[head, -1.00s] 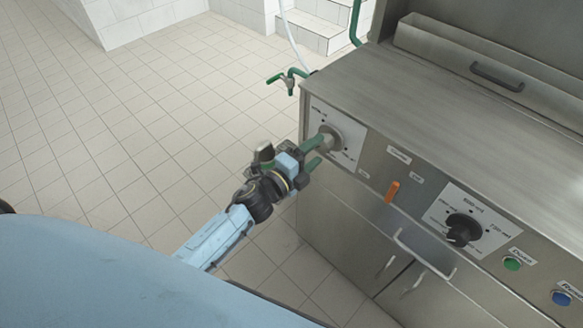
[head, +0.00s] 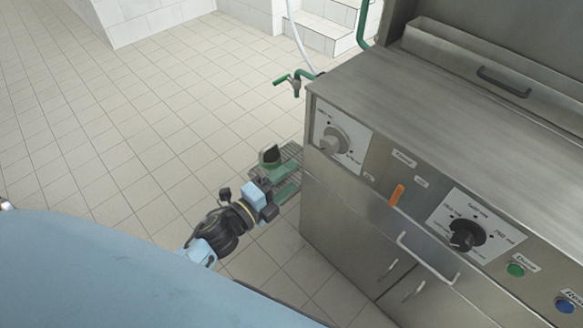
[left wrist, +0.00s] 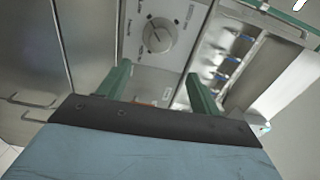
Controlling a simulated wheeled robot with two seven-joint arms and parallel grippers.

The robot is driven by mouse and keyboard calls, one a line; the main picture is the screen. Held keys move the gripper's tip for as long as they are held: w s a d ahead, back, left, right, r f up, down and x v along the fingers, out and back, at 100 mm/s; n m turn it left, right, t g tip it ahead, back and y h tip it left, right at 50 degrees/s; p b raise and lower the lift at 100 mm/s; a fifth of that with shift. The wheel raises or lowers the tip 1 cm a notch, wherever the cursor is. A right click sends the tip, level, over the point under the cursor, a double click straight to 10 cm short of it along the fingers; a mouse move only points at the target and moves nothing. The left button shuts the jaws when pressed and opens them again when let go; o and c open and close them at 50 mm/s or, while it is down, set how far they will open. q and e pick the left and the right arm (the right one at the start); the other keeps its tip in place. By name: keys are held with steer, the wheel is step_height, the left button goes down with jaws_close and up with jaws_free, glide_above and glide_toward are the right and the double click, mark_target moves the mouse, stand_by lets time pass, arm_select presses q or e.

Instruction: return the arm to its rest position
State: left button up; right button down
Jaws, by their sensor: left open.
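My left gripper (head: 283,180) is in the head view, left of the steel machine (head: 335,215) and apart from its front panel. Its two green fingers are spread and nothing is between them. In the left wrist view the open fingers (left wrist: 160,88) point toward the panel. A grey knob (head: 334,139) on a white plate sits at the panel's left end; it also shows beyond the fingers in the left wrist view (left wrist: 158,36). My right gripper is in neither view.
An orange switch (head: 397,194), a black knob (head: 467,235), a green button (head: 515,269) and a blue button (head: 565,306) are on the panel. A handle bar (head: 428,258) juts out below. A green tap (head: 296,82) stands behind the machine's corner. The tiled floor (head: 130,130) at left is clear.

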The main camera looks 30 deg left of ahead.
arm_select(q)
steer(key=s+a+f+n+g+y, duration=0.1)
steer(key=s+f+n+g+y, duration=0.2)
steer(key=f, duration=0.6)
steer(key=s+a+f+n+g, duration=0.2)
steer(key=s+f+n, duration=0.3)
steer(key=f, duration=0.5)
steer(key=s+a+f+n+g+y, duration=0.1)
steer(key=s+f+n+g+y, duration=0.2)
steer(key=f, duration=0.6)
steer(key=s+a+f+n+g, duration=0.1)
steer(key=s+f+n+g, duration=0.3)
steer(key=s, duration=0.9)
steer(key=s+a+f+n+g, duration=0.1)
steer(key=s+f+n+g, duration=0.3)
steer(key=s+f, duration=0.5)
steer(key=s, duration=0.4)
